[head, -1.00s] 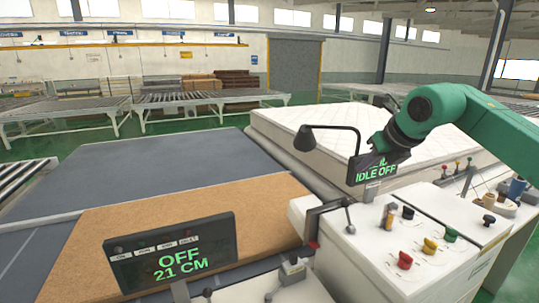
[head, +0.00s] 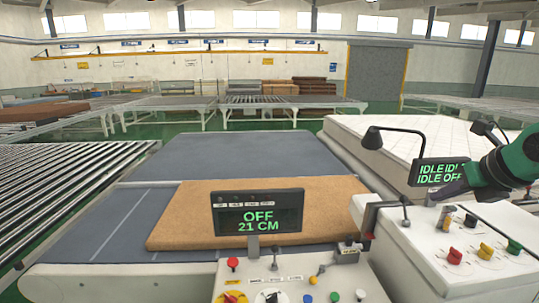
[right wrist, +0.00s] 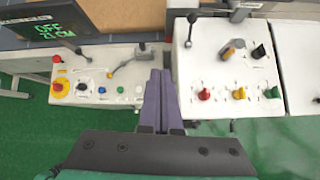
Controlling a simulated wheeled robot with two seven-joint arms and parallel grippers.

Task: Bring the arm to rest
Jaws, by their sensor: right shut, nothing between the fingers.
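My right arm comes in from the right edge in the head view. In the right wrist view the two fingers (right wrist: 160,82) lie together, shut and empty, over the gap between two control panels. They hold no knob or lever. My left gripper is not in view.
A white mattress (head: 400,137) lies behind the right cabinet (head: 415,235). A brown board (head: 180,215) lies on the grey conveyor (head: 230,150). A display (head: 258,213) reads "OFF 21 CM". The front panel (head: 293,284) carries several knobs and an emergency button. A roller conveyor (head: 60,190) is at left.

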